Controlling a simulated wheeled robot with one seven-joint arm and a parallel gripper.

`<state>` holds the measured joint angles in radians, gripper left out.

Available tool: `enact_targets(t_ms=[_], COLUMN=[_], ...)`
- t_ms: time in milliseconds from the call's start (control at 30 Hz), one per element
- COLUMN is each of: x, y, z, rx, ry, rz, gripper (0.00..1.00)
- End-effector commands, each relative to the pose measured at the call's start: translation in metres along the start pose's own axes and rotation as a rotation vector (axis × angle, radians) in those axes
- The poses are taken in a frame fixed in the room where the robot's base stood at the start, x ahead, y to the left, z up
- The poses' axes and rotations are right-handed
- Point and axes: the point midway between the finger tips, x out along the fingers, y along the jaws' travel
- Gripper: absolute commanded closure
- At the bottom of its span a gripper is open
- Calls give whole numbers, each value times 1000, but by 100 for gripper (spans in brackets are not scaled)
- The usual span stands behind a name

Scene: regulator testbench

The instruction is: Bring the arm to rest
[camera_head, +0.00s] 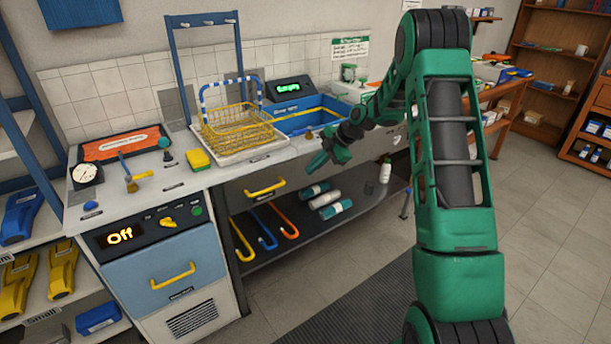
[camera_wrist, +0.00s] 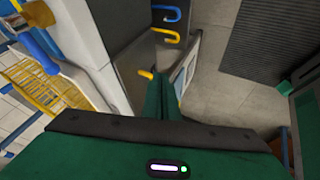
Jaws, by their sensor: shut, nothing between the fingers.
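My green arm stands at the right of the head view and reaches left toward the bench. My gripper (camera_head: 326,160) is in the air in front of the bench's front edge, near the yellow drawer handle (camera_head: 265,189). Its fingers point down and to the left. In the wrist view my gripper (camera_wrist: 167,84) shows its green fingers together, with nothing between them. The fingertips appear apart from the bench, though the exact gap cannot be told.
The bench top (camera_head: 250,165) holds a yellow wire basket (camera_head: 237,128), a blue bath (camera_head: 300,118) and a yellow sponge (camera_head: 198,159). Below are a shelf (camera_head: 280,241) with coloured hooks and bottles, and a cabinet (camera_head: 165,268) reading "Off". Floor at the right (camera_head: 560,220) is clear.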

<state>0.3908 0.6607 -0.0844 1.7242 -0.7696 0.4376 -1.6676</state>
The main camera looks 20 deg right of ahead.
Motion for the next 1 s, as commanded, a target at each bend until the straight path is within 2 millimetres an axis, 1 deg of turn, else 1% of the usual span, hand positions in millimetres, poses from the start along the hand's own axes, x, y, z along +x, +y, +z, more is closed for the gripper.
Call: enact_targets(t_ms=[100, 267, 367, 467, 567, 700, 767, 800, 867, 900, 967, 1000], x=[-6, -9, -20, -42, -72, -114, -132, -143, -160, -171, -187, -198], y=[0, -1, -6, -16, -34, -66, -81, -92, -109, -122, -140, -153], z=[0, -1, -5, -11, -19, -31, -37, -41, -46, -50, -56, -61], rx=[0, 7, 53, 154, 299, 522, 617, 682, 781, 847, 947, 1013], ry=[1, -3, -26, -77, -145, -244, -286, -313, -353, -379, -416, -440], rz=[-1, -3, -12, -30, -47, -57, -54, -52, -45, -38, -25, -16], gripper=[100, 100, 100, 100, 100, 100, 100, 100, 100, 100, 100, 100])
